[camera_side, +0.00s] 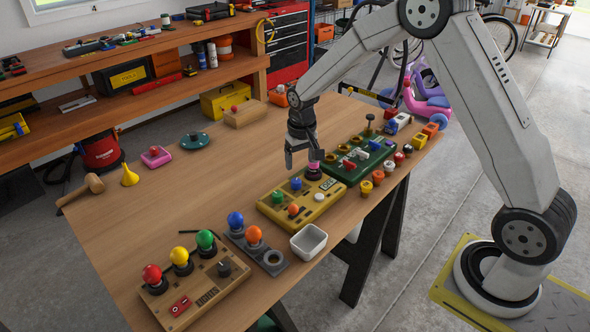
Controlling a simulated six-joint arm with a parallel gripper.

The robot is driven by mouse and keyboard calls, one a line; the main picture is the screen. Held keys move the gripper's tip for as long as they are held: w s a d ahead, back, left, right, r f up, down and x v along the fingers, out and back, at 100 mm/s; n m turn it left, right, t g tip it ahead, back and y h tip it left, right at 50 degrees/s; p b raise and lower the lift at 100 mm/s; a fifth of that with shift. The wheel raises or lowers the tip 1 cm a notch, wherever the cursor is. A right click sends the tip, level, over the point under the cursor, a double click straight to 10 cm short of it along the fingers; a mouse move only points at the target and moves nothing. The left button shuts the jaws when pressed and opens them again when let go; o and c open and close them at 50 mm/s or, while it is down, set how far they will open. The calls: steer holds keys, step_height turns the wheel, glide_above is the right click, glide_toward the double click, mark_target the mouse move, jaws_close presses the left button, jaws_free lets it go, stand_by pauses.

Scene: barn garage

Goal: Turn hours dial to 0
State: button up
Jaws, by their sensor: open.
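A yellow panel (275,212) lies mid-table with a small display (327,184), a blue knob (296,184), a green knob (277,197), an orange knob (293,209) and a white button (319,197). A dark round knob with a pink top (313,168) stands at its far edge. No label marks the hours dial legibly, so I cannot tell which control it is. My gripper (303,160) points down above the panel's far edge, fingers apart. Its right finger is close to the pink-topped knob; contact cannot be told. Nothing shows between the fingers.
A green panel (372,143) with knobs and levers stands to the right. A wooden box (192,293) with coloured ball lights, a grey ball holder (271,267) and a white bowl (308,242) sit in front. The table's left middle is mostly clear.

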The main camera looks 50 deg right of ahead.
steer(key=m+g, duration=0.1)
steer(key=m, duration=0.1)
glide_above(296, 180)
steer(key=f, duration=0.4)
steer(key=shift+a+f, duration=0.2)
steer(key=shift+f, duration=0.15)
steer(key=shift+f, duration=0.1)
steer(key=shift+d+f, duration=0.1)
steer(key=shift+f, duration=3.65)
jaws_close()
